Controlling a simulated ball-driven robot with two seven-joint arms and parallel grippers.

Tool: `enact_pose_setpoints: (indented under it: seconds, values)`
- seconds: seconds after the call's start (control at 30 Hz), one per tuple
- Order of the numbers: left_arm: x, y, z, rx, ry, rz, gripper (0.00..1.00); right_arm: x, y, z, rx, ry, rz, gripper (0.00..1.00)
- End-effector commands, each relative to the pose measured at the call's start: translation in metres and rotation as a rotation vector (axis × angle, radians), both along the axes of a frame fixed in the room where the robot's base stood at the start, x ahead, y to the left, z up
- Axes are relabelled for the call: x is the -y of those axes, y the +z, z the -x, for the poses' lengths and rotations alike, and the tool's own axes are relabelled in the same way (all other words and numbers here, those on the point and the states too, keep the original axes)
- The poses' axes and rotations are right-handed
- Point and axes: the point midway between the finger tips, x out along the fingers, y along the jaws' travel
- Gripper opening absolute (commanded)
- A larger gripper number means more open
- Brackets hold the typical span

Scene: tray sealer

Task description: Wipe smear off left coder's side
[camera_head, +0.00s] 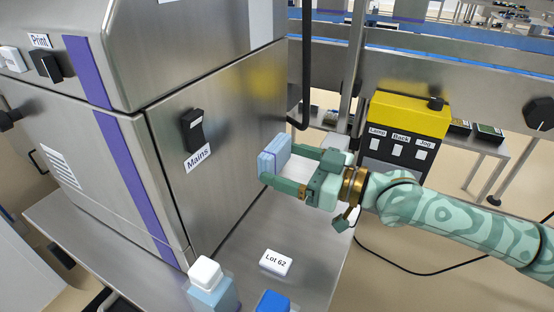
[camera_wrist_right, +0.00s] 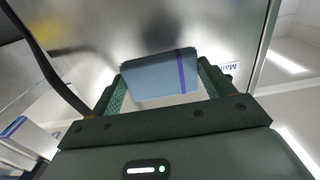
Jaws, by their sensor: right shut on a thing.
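The steel coder (camera_head: 215,120) with a purple stripe fills the left of the head view. Its side panel carries a black Mains switch (camera_head: 192,130). A blurred yellow patch (camera_head: 265,75) shows high on this panel; I cannot tell smear from reflection. In the right wrist view the panel (camera_wrist_right: 225,35) shows a dark blur above the cloth. My right gripper (camera_head: 292,168) is shut on a light blue folded cloth with a purple stripe (camera_wrist_right: 158,78), held up at the panel's right part. I cannot tell whether the cloth touches the panel. My left gripper is not in view.
A yellow-topped control box (camera_head: 408,115) stands behind my right arm. A Lot 62 card (camera_head: 275,262), a white-capped bottle (camera_head: 208,280) and a blue-capped item (camera_head: 272,301) are on the steel bench (camera_head: 310,265).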

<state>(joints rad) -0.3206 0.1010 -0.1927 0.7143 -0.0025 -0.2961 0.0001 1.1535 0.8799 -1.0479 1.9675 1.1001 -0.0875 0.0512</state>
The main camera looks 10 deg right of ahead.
Motion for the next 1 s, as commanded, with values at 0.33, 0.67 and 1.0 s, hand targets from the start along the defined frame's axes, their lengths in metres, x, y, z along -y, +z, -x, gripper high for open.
enact_pose_setpoints:
  seconds: [0.33, 0.67, 1.0]
  values:
    - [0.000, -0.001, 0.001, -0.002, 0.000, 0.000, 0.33, 0.004, -0.001, 0.002, -0.001, 0.000, 0.001, 0.63]
    - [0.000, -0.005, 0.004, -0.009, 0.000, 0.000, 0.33, 0.024, -0.001, 0.018, -0.001, 0.000, 0.000, 0.63]
    - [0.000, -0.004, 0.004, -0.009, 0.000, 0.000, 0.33, 0.025, 0.000, 0.018, -0.001, 0.000, -0.001, 0.63]
